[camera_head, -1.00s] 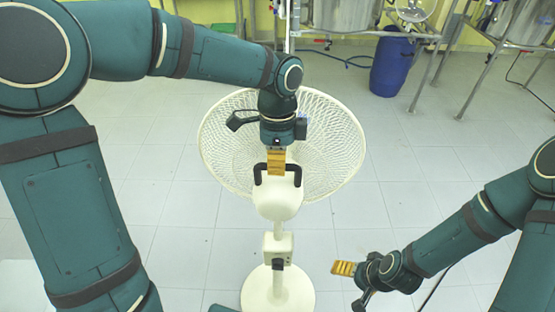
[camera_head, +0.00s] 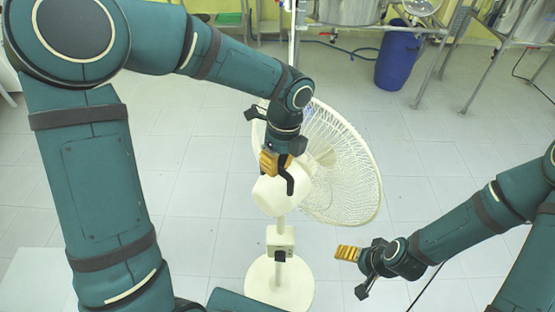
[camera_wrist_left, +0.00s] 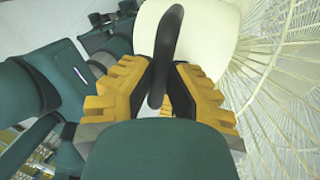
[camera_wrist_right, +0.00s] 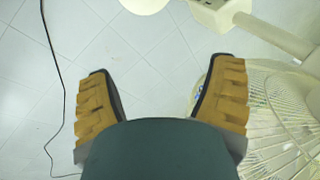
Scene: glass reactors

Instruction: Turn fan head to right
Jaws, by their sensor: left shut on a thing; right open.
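A white pedestal fan stands on the floor, its round wire cage (camera_head: 345,175) turned toward the right in the head view. Its white motor housing (camera_head: 270,196) carries a black handle (camera_head: 289,178). My left gripper (camera_head: 275,163) is shut on this handle, with yellow pads at both sides of it. In the left wrist view the handle (camera_wrist_left: 167,50) stands between the two yellow fingers (camera_wrist_left: 160,85). My right gripper (camera_head: 350,254) is open and empty, low to the right of the fan pole. Its fingers (camera_wrist_right: 160,95) show apart in the right wrist view.
The fan's round base (camera_head: 265,285) and control box (camera_head: 281,242) are below the head. A blue barrel (camera_head: 397,62) and metal stands with steel vessels are at the back right. Tiled floor around the fan is free. A black cable (camera_wrist_right: 52,70) lies on the floor.

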